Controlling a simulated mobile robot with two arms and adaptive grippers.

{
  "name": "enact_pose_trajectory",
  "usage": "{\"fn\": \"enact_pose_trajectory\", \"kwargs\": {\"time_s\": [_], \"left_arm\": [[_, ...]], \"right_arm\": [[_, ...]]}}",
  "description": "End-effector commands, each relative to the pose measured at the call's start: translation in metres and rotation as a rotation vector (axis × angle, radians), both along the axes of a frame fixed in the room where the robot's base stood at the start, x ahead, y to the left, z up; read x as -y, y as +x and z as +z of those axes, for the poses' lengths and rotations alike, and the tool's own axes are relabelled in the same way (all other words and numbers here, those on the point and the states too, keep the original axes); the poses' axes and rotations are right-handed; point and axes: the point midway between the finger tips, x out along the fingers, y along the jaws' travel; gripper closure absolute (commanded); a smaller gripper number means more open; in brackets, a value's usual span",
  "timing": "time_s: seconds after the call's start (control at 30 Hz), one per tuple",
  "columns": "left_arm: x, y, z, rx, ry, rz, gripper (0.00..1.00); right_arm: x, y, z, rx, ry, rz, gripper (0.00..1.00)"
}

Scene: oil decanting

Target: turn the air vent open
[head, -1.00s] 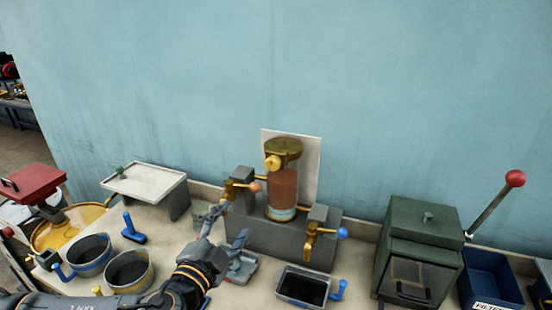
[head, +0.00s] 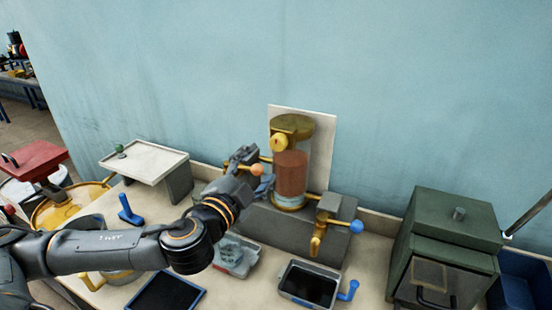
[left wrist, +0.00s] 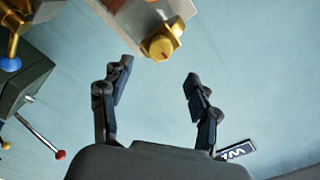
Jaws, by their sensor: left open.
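The decanter (head: 290,165) is a clear cylinder of reddish-brown liquid with a brass cap, on a grey block against the wall. I take the air vent to be the brass knob (head: 278,142) on the cap's left front; it also shows in the left wrist view (left wrist: 161,46), with a small red mark. My left gripper (head: 253,171) is left of the cylinder and lower than the knob. In the left wrist view its fingers (left wrist: 158,75) are spread, with the knob beyond the gap between them. My right gripper is not in view.
An orange-ball valve handle (head: 257,169) is close to my left gripper, which hides the valve's body. A brass tap with a blue ball (head: 356,227) is at the right. A dark tray (head: 309,285) and a green box (head: 447,250) stand at the front right.

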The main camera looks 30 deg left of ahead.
Motion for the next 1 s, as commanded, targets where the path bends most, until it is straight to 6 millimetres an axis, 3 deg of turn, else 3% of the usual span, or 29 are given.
{"fn": "enact_pose_trajectory", "kwargs": {"time_s": [0.07, 0.2, 0.5, 0.9, 0.93, 1.0], "left_arm": [[0.0, 0.012, -0.001, 0.007, -0.003, -0.001, 0.39], [-0.002, 0.043, 0.008, 0.002, -0.003, 0.0, 0.39], [-0.005, 0.086, 0.004, 0.0, -0.001, -0.001, 0.39], [-0.005, 0.093, 0.001, 0.0, 0.0, -0.002, 0.39], [-0.005, 0.093, 0.001, 0.0, 0.0, -0.002, 0.41], [-0.005, 0.093, 0.001, 0.0, 0.0, -0.002, 0.55]], "right_arm": [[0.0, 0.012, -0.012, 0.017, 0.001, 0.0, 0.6], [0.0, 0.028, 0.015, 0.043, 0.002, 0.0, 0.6], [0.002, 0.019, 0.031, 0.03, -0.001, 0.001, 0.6], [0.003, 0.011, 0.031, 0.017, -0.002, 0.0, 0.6], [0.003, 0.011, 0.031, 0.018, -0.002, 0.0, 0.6], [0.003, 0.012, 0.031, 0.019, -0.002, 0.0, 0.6]]}}
